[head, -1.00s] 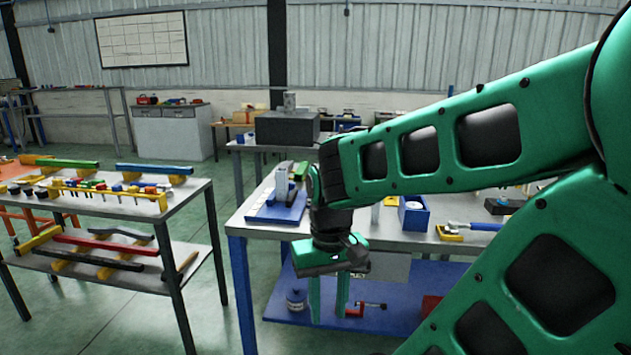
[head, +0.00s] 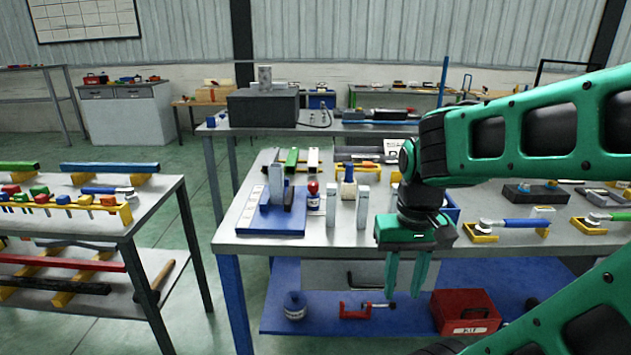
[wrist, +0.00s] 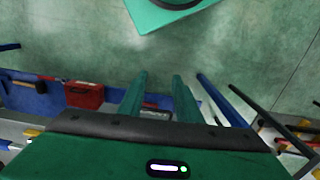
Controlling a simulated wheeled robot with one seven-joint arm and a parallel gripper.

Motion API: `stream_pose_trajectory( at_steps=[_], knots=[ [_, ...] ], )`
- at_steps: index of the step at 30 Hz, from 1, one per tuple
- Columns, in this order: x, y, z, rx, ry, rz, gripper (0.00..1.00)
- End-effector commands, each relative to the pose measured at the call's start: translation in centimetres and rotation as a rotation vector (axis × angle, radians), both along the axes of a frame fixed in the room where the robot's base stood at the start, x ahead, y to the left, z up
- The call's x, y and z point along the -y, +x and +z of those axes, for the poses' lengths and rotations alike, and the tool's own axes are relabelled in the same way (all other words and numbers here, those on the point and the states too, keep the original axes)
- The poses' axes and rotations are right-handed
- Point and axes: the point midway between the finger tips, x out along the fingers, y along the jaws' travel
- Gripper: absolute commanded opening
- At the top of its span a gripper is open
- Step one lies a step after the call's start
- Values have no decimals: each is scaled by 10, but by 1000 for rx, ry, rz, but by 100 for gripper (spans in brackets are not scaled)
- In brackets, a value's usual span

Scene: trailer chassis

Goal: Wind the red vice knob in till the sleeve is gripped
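On the left of the workbench, in the head view, a blue base plate (head: 262,224) carries a grey upright block (head: 276,183) and a dark block, apparently the vice. A red ball-shaped knob (head: 313,187) shows just right of it, above a small pale and blue body. I cannot tell whether it joins the vice. I cannot pick out the sleeve for sure. My gripper (head: 405,285) hangs fingers down in front of the bench's front edge, right of the vice and apart from it. Its fingers are apart and empty; the wrist view also shows the gap (wrist: 157,82).
The bench top (head: 330,232) has two grey uprights, trays and tools to the right. A red kit box (head: 466,311) and a clamp lie on its blue lower shelf (head: 400,345). A tool rack (head: 150,208) stands left, with clear floor between.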

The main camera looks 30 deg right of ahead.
Motion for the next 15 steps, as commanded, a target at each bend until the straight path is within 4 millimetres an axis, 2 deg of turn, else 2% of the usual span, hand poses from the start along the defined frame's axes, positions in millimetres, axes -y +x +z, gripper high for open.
stream_pose_trajectory(
  at_steps=[3,5,6,8,11,14,15],
  knots=[
    [0,0,0,0,0,0,31],
    [0,1,0,0,0,2,46],
    [0,-8,6,12,1,10,46],
    [2,-3,12,18,3,34,46],
    [13,23,26,24,9,127,46],
    [21,65,49,36,18,288,46],
    [25,84,59,42,21,366,46]
  ],
)
